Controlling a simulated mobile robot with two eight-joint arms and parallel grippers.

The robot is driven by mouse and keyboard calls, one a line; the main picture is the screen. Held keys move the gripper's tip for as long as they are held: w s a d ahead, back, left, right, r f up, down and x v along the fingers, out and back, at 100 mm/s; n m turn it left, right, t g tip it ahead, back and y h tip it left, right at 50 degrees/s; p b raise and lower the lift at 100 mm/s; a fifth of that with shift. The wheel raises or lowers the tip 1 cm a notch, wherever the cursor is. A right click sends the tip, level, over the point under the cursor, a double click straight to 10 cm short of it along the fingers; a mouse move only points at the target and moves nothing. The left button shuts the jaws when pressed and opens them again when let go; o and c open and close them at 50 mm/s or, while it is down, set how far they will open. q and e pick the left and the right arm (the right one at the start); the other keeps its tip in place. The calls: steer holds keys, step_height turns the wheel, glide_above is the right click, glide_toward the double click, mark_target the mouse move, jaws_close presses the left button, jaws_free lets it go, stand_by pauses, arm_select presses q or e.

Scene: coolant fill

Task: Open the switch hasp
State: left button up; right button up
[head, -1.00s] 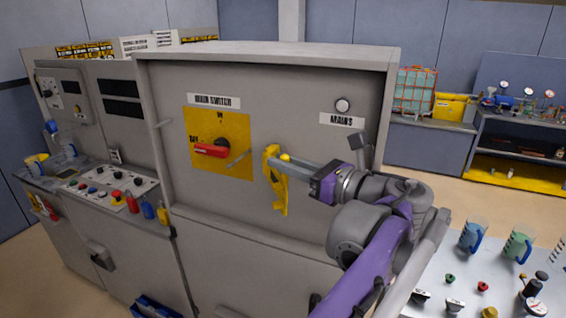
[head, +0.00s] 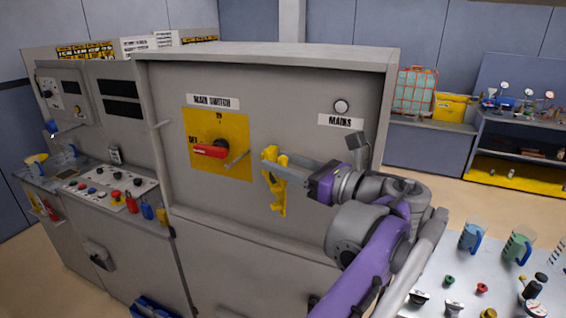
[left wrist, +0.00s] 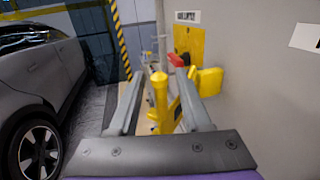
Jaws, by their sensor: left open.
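The red switch handle (head: 210,151) points to the left on a yellow plate (head: 200,172) under the MAIN SWITCH label. A small grey bar (head: 237,159) stands out at the plate's right edge; I cannot tell if it is part of the hasp. My left gripper (head: 276,165) is open at a yellow piece (head: 274,196), which looks like the hasp, in front of the cabinet. In the left wrist view the gripper's (left wrist: 158,112) grey fingers stand on both sides of the yellow piece (left wrist: 159,90); contact cannot be told. The red handle (left wrist: 176,60) shows beyond.
The grey cabinet front (head: 300,225) rises close beside my gripper. A control desk (head: 110,190) with buttons stands left. A bench with jugs (head: 473,236) lies at the lower right. In the left wrist view a car (left wrist: 40,80) is at the left.

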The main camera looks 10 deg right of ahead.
arm_select(q)
steer(key=b+v, duration=0.1)
steer(key=v, duration=0.9)
steer(key=shift+s+d, duration=0.25)
steer(key=shift+s, duration=0.05)
arm_select(e)
steer(key=shift+s+f, duration=0.55)
steer(key=shift+f, duration=0.35)
